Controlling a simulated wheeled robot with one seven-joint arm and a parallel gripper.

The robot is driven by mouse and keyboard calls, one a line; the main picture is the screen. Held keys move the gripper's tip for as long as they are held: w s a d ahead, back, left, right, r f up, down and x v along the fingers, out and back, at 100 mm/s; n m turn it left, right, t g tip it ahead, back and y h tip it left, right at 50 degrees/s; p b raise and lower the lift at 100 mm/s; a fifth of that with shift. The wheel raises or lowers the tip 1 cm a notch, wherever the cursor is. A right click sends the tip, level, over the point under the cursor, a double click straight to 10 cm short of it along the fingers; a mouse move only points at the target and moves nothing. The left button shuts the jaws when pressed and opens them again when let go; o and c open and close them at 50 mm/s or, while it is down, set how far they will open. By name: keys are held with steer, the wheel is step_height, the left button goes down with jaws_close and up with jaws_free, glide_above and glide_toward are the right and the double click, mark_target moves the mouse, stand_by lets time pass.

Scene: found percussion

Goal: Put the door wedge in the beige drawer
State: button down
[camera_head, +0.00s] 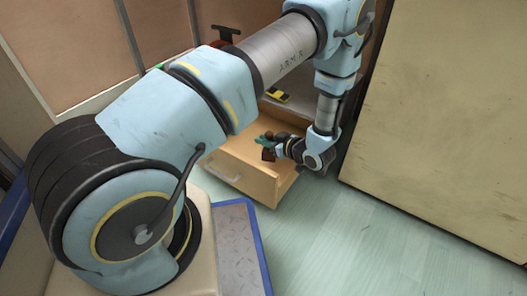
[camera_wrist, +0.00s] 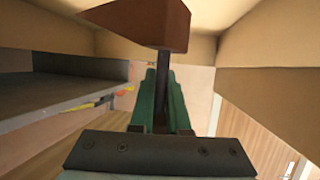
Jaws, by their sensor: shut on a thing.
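The beige drawer (camera_head: 238,178) is pulled out, with its pale wooden inside facing up and a handle on its front. My gripper (camera_head: 265,140) has green fingers and appears over the drawer's open top in the head view. In the wrist view the fingers (camera_wrist: 161,95) are shut on the dark stem-like part of a reddish-brown, wedge-shaped piece, which I take as the door wedge (camera_wrist: 135,22). In the head view the wedge (camera_head: 268,154) is small and partly hidden by the fingers. I cannot tell its exact height above the drawer floor.
A yellow and black object (camera_head: 278,95) lies on a grey surface behind the drawer. A grey shelf (camera_wrist: 55,92) is at the left in the wrist view. A large beige panel (camera_head: 440,120) stands at the right. Pale floor (camera_head: 350,235) in front is clear.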

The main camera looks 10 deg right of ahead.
mark_target(264, 148)
steer(key=shift+f+b, duration=0.65)
steer(key=shift+f, duration=1.15)
steer(key=shift+f, duration=0.2)
steer(key=c, duration=0.9)
jaws_free()
steer(key=shift+r, duration=0.15)
